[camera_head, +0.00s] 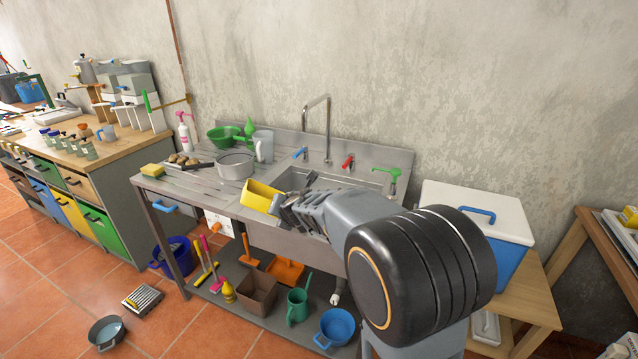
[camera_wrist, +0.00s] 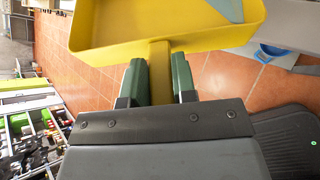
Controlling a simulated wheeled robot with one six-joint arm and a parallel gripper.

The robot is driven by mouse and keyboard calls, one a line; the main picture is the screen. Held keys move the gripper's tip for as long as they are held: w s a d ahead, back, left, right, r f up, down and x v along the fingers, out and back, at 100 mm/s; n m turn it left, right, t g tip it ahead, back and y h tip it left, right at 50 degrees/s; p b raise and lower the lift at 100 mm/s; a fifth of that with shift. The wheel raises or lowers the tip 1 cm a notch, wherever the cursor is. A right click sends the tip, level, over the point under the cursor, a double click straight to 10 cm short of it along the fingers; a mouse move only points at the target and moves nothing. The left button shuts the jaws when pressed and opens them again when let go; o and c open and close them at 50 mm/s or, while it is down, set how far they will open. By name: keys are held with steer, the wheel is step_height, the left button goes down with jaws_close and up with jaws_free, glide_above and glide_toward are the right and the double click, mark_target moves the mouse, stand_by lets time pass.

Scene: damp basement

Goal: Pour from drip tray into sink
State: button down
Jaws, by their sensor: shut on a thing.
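The drip tray is a yellow, shallow box with a short handle. In the head view the tray (camera_head: 260,196) is tilted at the left front edge of the steel sink (camera_head: 295,179). In the wrist view the tray (camera_wrist: 110,46) fills the top, and a grey-blue patch, perhaps water, shows inside its right side. My gripper (camera_head: 284,208) is shut on the tray's handle, and its green fingers (camera_wrist: 160,80) press on both sides of it. My arm hides the front right of the sink. I cannot tell whether anything is flowing out.
A tall tap (camera_head: 328,130) rises behind the basin, with a blue lever (camera_head: 300,153) and a red one (camera_head: 348,161). A grey pot (camera_head: 235,166) and a yellow sponge (camera_head: 153,170) stand on the left drainboard. A blue and white cooler (camera_head: 480,215) stands right of the sink.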

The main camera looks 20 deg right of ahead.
steer(key=shift+w+d+r, duration=0.1)
steer(key=shift+d+r, duration=0.1)
steer(key=shift+d, duration=0.2)
steer(key=shift+d+r, duration=0.15)
stand_by(0.6)
steer(key=shift+w+d+r+m+y+p, duration=0.15)
steer(key=shift+d+r+m+y+p, duration=0.15)
steer(key=shift+d+r+p, duration=0.35)
steer(key=shift+w+d+r+m+y+p, duration=0.15)
steer(key=shift+d+r+m+y+p, duration=0.2)
steer(key=shift+p, duration=0.45)
steer(key=shift+d+r, duration=0.1)
steer(key=shift+d, duration=0.05)
steer(key=shift+w+d+r+g+y+p, duration=0.1)
steer(key=shift+d+r+g+y+p, duration=0.15)
steer(key=shift+p, duration=0.4)
steer(key=shift+w+d+r+m+y+p, duration=0.25)
steer(key=shift+d+r+m+y+p, duration=0.4)
steer(key=shift+p, duration=0.85)
steer(key=shift+w+d+r+g+y+p, duration=0.2)
steer(key=shift+d+r+p, duration=0.2)
steer(key=shift+d+p, duration=0.45)
steer(key=shift+w+d+r+g+y+p, duration=0.15)
steer(key=shift+d+r+p, duration=0.2)
steer(key=shift+d+p, duration=0.45)
stand_by(0.4)
